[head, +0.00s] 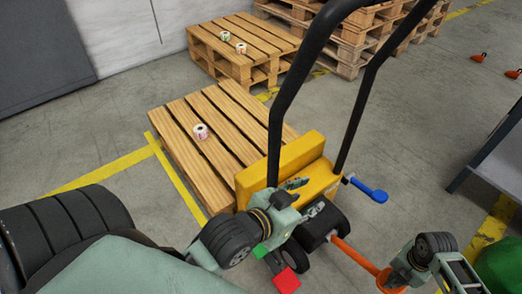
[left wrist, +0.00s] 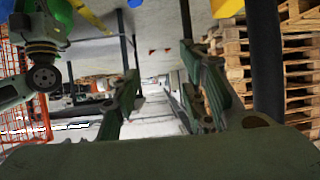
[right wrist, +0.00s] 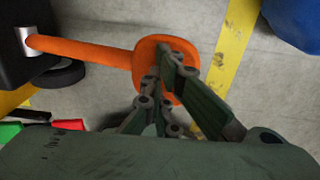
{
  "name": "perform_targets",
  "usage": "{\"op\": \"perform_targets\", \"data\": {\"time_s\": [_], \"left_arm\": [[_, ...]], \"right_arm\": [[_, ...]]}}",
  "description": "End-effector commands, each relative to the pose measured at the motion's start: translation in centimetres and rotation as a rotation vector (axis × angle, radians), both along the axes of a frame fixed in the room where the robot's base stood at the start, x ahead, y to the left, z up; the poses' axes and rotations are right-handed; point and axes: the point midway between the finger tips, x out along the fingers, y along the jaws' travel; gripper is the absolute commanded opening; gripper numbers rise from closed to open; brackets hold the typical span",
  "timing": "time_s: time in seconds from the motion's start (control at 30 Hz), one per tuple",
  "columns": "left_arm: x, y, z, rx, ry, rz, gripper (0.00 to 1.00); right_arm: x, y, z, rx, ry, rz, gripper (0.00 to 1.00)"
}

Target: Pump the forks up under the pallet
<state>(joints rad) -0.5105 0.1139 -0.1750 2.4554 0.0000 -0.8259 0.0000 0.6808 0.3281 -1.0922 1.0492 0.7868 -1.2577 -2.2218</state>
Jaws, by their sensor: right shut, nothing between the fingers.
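The wooden pallet (head: 205,135) lies on the floor with the yellow pallet truck (head: 318,178) at its near end. The forks are hidden under its boards. An orange pedal lever (head: 352,252) sticks out from the truck's black housing (head: 318,222) and ends in a round orange pad (right wrist: 150,62). My right gripper (right wrist: 172,72) is shut and empty, its fingertips at the pad, overlapping it in the right wrist view; I cannot tell whether they touch. My left gripper (head: 304,194) is open and empty in front of the truck's yellow body, with its spread fingers in the left wrist view (left wrist: 160,85).
The truck's black handle (head: 279,115) rises in front. A blue lever (head: 370,190), a red pedal (head: 286,281) and a green pedal (head: 260,251) stick out from the truck. A label roll (head: 201,131) sits on the pallet. More pallets (head: 350,45) stand behind. A grey table (head: 497,155) is at right.

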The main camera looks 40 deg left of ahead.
Motion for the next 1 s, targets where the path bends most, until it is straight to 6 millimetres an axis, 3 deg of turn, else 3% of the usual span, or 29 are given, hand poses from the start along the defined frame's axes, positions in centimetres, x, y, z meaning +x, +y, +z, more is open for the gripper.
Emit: {"op": "perform_targets", "data": {"time_s": [0.3, 0.5, 0.83, 1.0], "left_arm": [[-4.7, 1.9, -4.6, 0.07, 0.305, 0.022, 0.4], [-7.6, 2.9, -6.5, 0.102, 0.456, 0.033, 0.4], [-8.1, 3.1, -6.9, 0.108, 0.482, 0.036, 0.4], [-6.7, 2.6, -6.3, 0.093, 0.412, 0.029, 0.4]], "right_arm": [[-0.1, -0.2, 1.6, -0.003, 0.002, -0.001, 0.0], [-0.1, -0.1, 2.2, -0.002, 0.002, -0.001, 0.0], [0.0, 0.0, 2.2, 0.0, 0.0, 0.0, 0.0], [0.0, 0.0, 1.7, 0.0, 0.001, 0.0, 0.0]]}}
